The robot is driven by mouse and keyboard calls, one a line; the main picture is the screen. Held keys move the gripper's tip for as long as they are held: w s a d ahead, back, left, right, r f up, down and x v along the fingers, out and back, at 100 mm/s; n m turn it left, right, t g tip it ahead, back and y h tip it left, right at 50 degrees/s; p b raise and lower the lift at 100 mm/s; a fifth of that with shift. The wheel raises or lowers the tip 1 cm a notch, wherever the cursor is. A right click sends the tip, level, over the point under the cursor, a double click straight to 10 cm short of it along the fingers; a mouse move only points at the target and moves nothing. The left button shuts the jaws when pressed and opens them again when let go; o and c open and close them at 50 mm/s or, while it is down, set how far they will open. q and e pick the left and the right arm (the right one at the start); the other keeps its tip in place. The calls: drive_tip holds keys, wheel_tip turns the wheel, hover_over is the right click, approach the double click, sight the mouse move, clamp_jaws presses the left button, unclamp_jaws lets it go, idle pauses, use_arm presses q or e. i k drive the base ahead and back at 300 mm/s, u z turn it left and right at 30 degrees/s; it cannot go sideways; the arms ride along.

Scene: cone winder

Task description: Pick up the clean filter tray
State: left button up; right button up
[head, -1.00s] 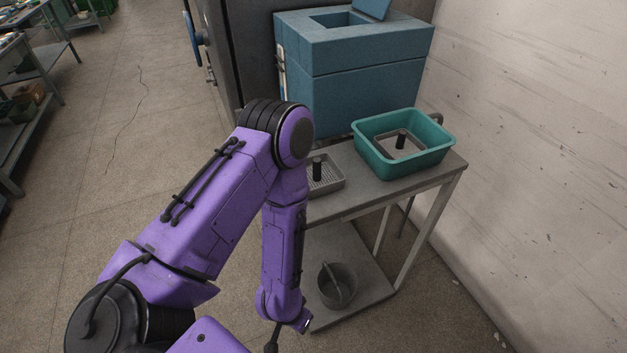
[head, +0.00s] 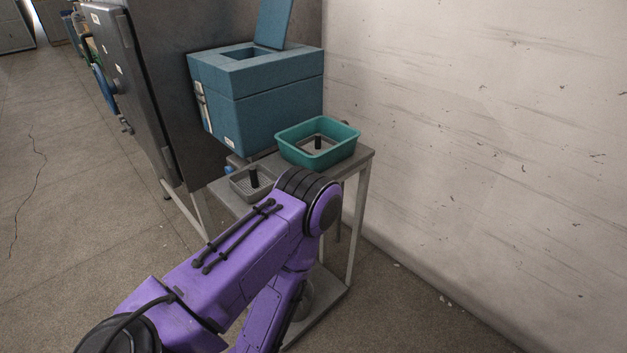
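A small grey filter tray (head: 238,186) with an upright black handle sits on the grey table, left of a teal tub. A second similar tray with a black handle (head: 318,143) lies inside the teal tub (head: 338,153). I cannot tell from their looks which one is clean. My purple left arm comes in from the lower left, and its elbow stands in front of the table, close to the grey tray in the picture. Neither gripper is in view.
The grey table (head: 361,162) has a lower shelf, mostly hidden behind my arm. A blue box machine (head: 268,105) with its lid raised stands behind it. A dark cabinet (head: 150,95) is at the left and a pale wall (head: 470,120) at the right. The floor at left is clear.

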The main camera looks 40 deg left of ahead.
sight(253, 183)
drive_tip(key=z, duration=0.35)
drive_tip(key=i, duration=0.75)
drive_tip(key=u, duration=2.5)
drive_tip(key=i, duration=0.5)
drive_tip(key=u, duration=0.05)
drive_tip(key=k, duration=0.5)
drive_tip(key=z, duration=2.25)
drive_tip(key=i, duration=1.1)
drive_tip(key=u, duration=0.05)
